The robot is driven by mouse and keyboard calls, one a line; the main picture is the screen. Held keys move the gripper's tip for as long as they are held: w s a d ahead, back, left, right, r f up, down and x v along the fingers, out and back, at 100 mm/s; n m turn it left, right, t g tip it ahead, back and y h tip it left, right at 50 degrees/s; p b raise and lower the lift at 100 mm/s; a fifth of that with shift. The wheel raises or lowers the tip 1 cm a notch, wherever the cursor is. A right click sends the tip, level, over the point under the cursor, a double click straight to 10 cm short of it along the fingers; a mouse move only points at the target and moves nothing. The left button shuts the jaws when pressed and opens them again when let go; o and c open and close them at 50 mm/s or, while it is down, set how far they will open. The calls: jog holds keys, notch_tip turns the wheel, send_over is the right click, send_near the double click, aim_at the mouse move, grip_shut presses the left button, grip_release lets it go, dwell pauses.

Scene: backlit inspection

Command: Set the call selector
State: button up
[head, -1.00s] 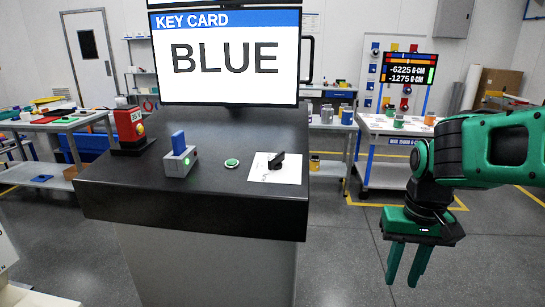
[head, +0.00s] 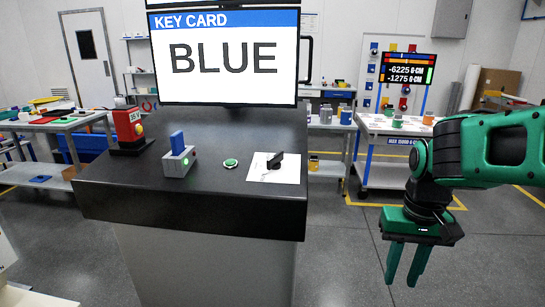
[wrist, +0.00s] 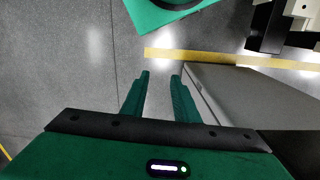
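The black selector knob (head: 275,161) stands on a white marked plate (head: 262,174) at the right of the dark console top (head: 215,190). Its exact pointing direction is too small to tell. Left of it are a round green button (head: 231,164) and a grey reader (head: 179,162) with a blue card (head: 177,143) upright in it and a green light. The screen (head: 223,57) above reads "KEY CARD BLUE". My gripper (head: 404,280) hangs right of the console, apart from it, fingers down, open and empty. The wrist view also shows its two parted fingers (wrist: 160,75) over the floor.
A cart with cans (head: 395,125) and a small display (head: 404,69) are behind my arm. Tables (head: 50,125) stand at the left. Grey floor is clear around my gripper.

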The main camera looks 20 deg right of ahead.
jog(key=w+a+r+n, duration=0.4)
jog(key=w+r+n, duration=0.3)
jog(key=w, duration=0.1)
jog(key=w+a+r+n, duration=0.4)
jog(key=w+r+n, duration=0.3)
jog(key=w, duration=0.1)
jog(key=w+a+r+n, duration=0.5)
jog(key=w+r+n, duration=0.1)
jog(key=w+n, duration=0.2)
jog(key=shift+w+r, duration=0.4)
jog(key=shift+w+a+r+n+t, duration=0.15)
jog(key=shift+w+a+r+n, duration=0.65)
jog(key=shift+n, duration=0.7)
jog(key=shift+w+a+r+n+t, duration=0.1)
jog(key=shift+w+a+r+n, duration=0.4)
jog(key=shift+w+n, duration=0.75)
jog(key=shift+w+a+r+n+t, duration=0.15)
jog(key=shift+w+a+r+n, duration=0.4)
jog(key=shift+n, duration=1.2)
jog(key=shift+d+r, duration=0.15)
